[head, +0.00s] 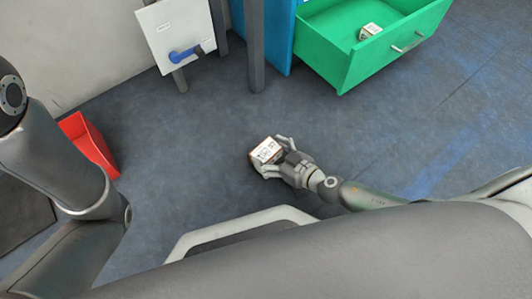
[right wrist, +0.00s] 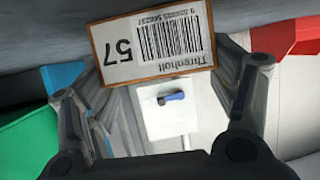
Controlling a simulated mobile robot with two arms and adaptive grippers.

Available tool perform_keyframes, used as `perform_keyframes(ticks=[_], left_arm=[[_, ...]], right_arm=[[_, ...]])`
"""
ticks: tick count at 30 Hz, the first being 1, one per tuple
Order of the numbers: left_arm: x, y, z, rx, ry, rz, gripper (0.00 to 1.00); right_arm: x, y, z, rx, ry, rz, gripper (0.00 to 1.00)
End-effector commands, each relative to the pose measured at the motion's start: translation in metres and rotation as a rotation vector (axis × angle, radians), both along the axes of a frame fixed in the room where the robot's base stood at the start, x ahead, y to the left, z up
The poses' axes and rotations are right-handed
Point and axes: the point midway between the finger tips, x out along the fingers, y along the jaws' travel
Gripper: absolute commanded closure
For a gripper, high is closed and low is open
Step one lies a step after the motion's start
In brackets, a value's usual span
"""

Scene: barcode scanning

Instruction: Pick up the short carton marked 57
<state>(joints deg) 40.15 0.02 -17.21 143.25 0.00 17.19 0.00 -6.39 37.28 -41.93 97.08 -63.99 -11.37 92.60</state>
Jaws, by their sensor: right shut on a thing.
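The short carton marked 57 (head: 266,149) is held in my right gripper (head: 274,156) in the middle of the head view. In the right wrist view the carton (right wrist: 150,48) shows its white label upside down, with the number 57, a barcode and the name Thronhott. The fingers of my right gripper (right wrist: 165,75) are shut on it, one on each side. The carton appears held up in the air; its exact height is hard to tell. My left arm shows at the left of the head view, but its gripper is out of view.
A white board (head: 175,30) with a blue-handled device (head: 184,54) stands at the back left. An open green drawer (head: 362,62) with another small carton (head: 370,31) is at the back right, beside a blue cabinet side (head: 281,38). A red bin (head: 92,146) is at left. The middle floor is clear.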

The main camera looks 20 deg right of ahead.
Motion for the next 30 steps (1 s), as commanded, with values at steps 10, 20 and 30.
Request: perform_keyframes(ticks=[10,20,30], left_arm=[[0.000,0.000,0.001,0.000,0.001,0.001,0.00],[0.000,0.000,0.020,0.000,0.001,0.001,0.00],[0.001,0.000,0.076,0.000,0.002,0.001,0.00]], right_arm=[[0.001,0.000,0.001,0.001,-0.002,-0.001,0.53],[0.000,0.000,0.021,0.003,-0.001,-0.001,0.53],[-0.035,-0.024,0.089,0.002,0.003,-0.002,0.53]])
